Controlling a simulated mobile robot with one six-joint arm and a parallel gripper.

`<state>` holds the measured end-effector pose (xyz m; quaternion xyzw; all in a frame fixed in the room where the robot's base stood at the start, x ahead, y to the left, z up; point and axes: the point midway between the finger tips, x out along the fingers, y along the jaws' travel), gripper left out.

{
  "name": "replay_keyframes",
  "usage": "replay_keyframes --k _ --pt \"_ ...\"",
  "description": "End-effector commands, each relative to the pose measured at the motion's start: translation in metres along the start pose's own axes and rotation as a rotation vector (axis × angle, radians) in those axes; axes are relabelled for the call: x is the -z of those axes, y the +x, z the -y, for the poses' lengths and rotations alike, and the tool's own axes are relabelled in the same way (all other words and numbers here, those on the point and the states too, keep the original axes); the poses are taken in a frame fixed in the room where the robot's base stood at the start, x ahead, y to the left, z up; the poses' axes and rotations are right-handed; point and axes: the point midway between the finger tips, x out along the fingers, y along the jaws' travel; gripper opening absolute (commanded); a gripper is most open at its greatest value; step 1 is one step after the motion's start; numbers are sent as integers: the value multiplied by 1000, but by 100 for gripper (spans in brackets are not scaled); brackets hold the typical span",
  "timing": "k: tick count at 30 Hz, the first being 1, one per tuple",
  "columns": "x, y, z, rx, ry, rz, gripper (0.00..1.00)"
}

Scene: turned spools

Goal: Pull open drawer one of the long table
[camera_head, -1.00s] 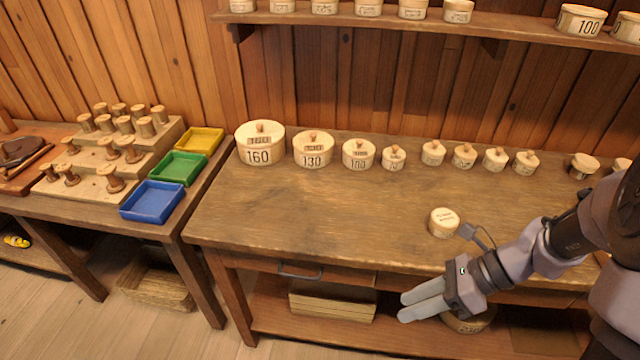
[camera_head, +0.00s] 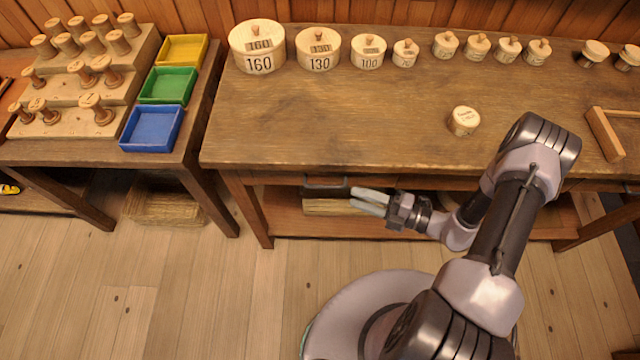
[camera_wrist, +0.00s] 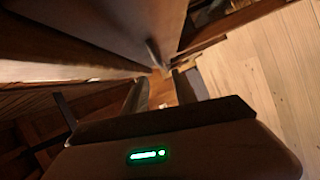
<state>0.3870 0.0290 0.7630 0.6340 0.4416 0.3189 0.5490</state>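The long table (camera_head: 290,115) fills the middle of the head view. A dark bar handle (camera_head: 325,184) is on the drawer front under its left part. The drawer looks shut, and no number on it can be read. My gripper (camera_head: 352,198) is just right of the handle, at about its height, with its fingers pointing left toward it. In the wrist view the fingers of my gripper (camera_wrist: 163,88) are apart with nothing held between them. The handle (camera_wrist: 152,53) shows beyond the fingertips, not clearly touching them.
Round lidded boxes (camera_head: 257,48) line the table's back, and a small round box (camera_head: 464,121) stands nearer the front. A side table with spools and coloured trays (camera_head: 150,128) stands left. The floor (camera_head: 240,290) in front is clear.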

Motion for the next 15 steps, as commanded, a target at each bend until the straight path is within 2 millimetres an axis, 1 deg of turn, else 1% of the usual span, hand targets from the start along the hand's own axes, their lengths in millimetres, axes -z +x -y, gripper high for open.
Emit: replay_keyframes --k 1,6,9,12,15 --pt "1 15 3 2 -1 -7 33" --pt "1 59 3 2 -3 -6 33" --pt "1 80 2 2 -3 -5 33" --pt "0 94 2 2 -4 -3 33" --pt "0 102 1 1 -3 -2 33"
